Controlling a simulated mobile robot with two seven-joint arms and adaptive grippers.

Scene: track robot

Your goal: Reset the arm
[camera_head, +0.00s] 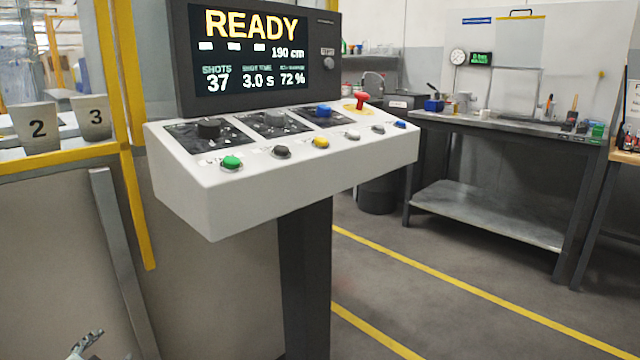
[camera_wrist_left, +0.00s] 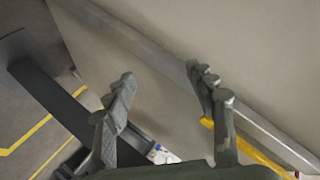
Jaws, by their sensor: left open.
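My left gripper (camera_wrist_left: 165,92) is open and empty in the left wrist view, its two fingers well apart with only a panel behind them. In the head view a small part of the left gripper (camera_head: 86,345) shows at the bottom left edge, below the control console (camera_head: 290,190) and apart from it. My right gripper is not in view.
The white console carries knobs, coloured buttons and a red control (camera_head: 361,100). Its screen (camera_head: 250,52) reads READY. A yellow-framed barrier (camera_head: 135,200) stands at left with numbered cups (camera_head: 35,128). A workbench (camera_head: 490,128) stands at back right, with open floor before it.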

